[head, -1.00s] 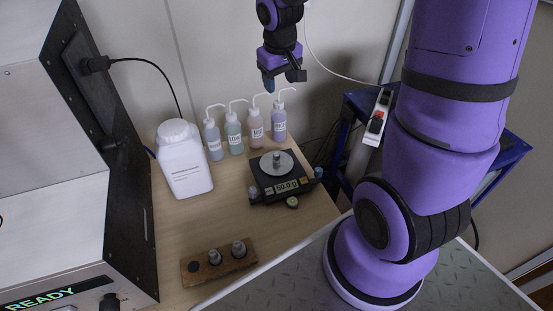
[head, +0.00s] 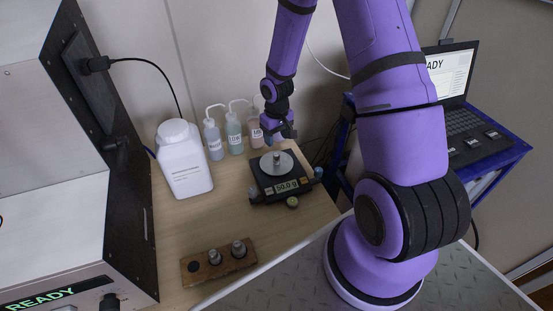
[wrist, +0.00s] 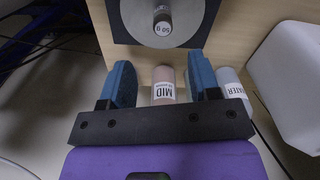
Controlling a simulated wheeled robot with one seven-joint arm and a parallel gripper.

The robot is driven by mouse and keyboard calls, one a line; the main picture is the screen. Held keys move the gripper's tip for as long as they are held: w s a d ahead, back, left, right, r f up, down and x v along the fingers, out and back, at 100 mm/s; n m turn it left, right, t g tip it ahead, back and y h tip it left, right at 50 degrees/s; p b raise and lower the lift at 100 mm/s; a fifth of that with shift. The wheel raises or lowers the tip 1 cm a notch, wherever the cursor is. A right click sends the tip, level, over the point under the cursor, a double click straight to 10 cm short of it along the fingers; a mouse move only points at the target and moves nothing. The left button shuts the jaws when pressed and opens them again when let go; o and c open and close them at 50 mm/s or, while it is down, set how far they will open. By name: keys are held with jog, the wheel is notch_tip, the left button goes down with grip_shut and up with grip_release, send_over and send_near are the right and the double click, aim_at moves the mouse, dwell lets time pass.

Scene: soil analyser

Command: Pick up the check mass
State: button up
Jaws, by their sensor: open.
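The check mass (head: 277,158), a small grey metal cylinder, stands upright on the round pan of the black balance (head: 262,194), whose display reads 50.0 g. In the wrist view the mass (wrist: 162,20) shows at the top edge with a "50 g" label, on the round pan. My gripper (head: 281,134) is just behind and above the balance in the head view. In the wrist view its two blue fingers (wrist: 161,78) are apart with nothing held between them. The mass lies beyond the fingertips, roughly in line with the gap.
Several wash bottles (head: 235,134) stand behind the balance, with my gripper near the right ones. A white jug (head: 183,165) is left. A wooden block (head: 215,269) with two grey masses sits in front. The bench between block and balance is clear. A laptop (head: 455,90) is right.

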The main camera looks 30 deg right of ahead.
aim_at(276, 154)
notch_tip(276, 154, down, 3)
jog(key=shift+f, duration=0.2)
jog(key=shift+s+a+f, duration=0.1)
jog(key=shift+s+f, duration=0.05)
jog(key=shift+f, duration=1.15)
jog(key=shift+s+a+f, duration=0.1)
jog(key=shift+s+f, duration=0.05)
jog(key=shift+f, duration=1.15)
grip_shut()
